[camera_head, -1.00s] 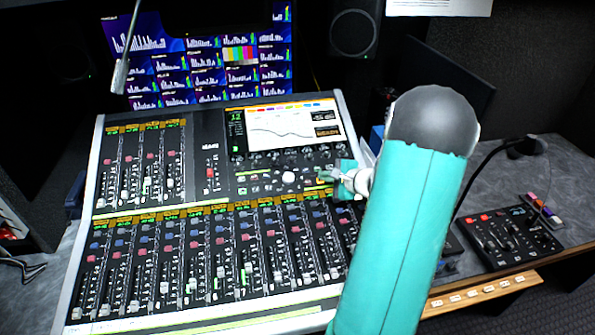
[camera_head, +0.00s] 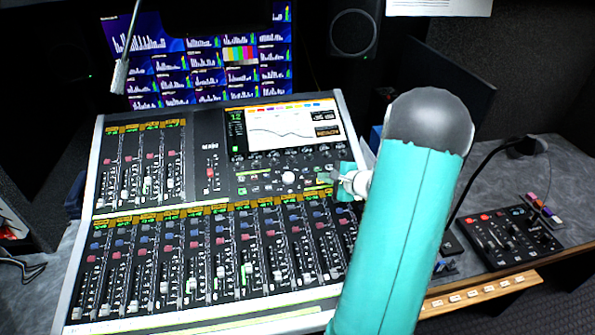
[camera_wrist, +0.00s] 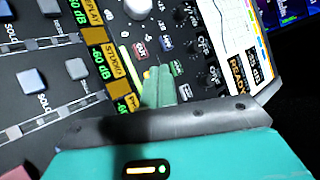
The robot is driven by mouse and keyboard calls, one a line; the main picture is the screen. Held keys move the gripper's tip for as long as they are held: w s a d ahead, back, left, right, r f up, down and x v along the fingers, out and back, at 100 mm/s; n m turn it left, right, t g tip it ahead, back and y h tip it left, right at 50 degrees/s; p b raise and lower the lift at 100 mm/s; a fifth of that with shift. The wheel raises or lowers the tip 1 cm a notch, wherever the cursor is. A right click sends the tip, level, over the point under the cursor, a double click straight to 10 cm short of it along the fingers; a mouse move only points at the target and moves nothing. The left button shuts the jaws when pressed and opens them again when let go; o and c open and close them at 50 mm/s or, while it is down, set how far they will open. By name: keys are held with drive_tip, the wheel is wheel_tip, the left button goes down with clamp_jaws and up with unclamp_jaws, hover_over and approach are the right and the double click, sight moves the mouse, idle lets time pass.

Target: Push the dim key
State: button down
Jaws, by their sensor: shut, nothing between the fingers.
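The mixing console (camera_head: 213,130) fills the middle of the head view, with a small group of lit keys beside a white trackball (camera_head: 288,177). My gripper (camera_head: 332,178) is shut and empty at the right end of this group. In the wrist view its fingertips (camera_wrist: 160,70) are over or against the keys; I cannot tell whether they touch. A yellow lit key (camera_wrist: 147,74) shows partly beside the fingertips. A red key (camera_wrist: 139,47) and a green key (camera_wrist: 178,68) are nearby. I cannot read which key is the dim key; the fingers hide part of the area.
Rotary knobs (camera_wrist: 207,47) and the console screen (camera_head: 285,128) lie just beyond the keys. Rows of faders (camera_head: 200,270) fill the near side. A smaller control panel (camera_head: 508,235) with a gooseneck microphone stands at the right. A speaker (camera_head: 354,33) is behind.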

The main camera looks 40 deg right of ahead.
drive_tip(key=shift+w+f, duration=0.15)
drive_tip(key=shift+f, duration=0.15)
idle(0.5)
drive_tip(key=shift+s+a+r, duration=0.1)
drive_tip(key=shift+s+r, duration=0.1)
drive_tip(key=shift+r, duration=0.25)
drive_tip(key=shift+s+a+r, duration=0.1)
drive_tip(key=shift+s+r, duration=0.05)
drive_tip(key=shift+r, duration=0.25)
drive_tip(key=r, duration=0.1)
drive_tip(key=s+r, duration=0.1)
drive_tip(key=r, duration=0.1)
drive_tip(key=s+a+r, duration=0.1)
drive_tip(key=r, duration=0.1)
drive_tip(key=shift+r, duration=0.25)
idle(0.4)
